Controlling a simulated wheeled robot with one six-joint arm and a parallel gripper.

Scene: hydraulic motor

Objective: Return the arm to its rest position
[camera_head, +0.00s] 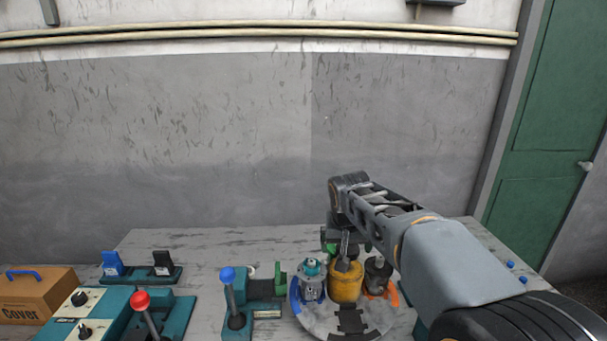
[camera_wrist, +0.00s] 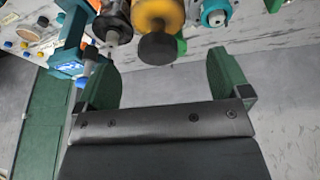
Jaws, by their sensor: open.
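My gripper shows in the wrist view (camera_wrist: 165,68) with its two green fingers spread wide and nothing between them. In the head view my arm reaches in from the lower right and bends down over the round grey platform (camera_head: 318,324). The gripper end is partly hidden there, just behind and above a yellow motor part (camera_head: 345,284). The yellow part also shows in the wrist view (camera_wrist: 172,14), beyond the fingers with a dark round end toward me. A grey-and-teal part (camera_head: 311,284) stands to its left and a dark part (camera_head: 378,272) to its right.
A blue-knobbed lever press (camera_head: 235,310) stands left of the platform. Further left are a control box with a red-knobbed lever (camera_head: 142,303), a teal stand (camera_head: 140,274) and a Cover box (camera_head: 38,293). The wall is behind the table; a green door (camera_head: 548,135) is at right.

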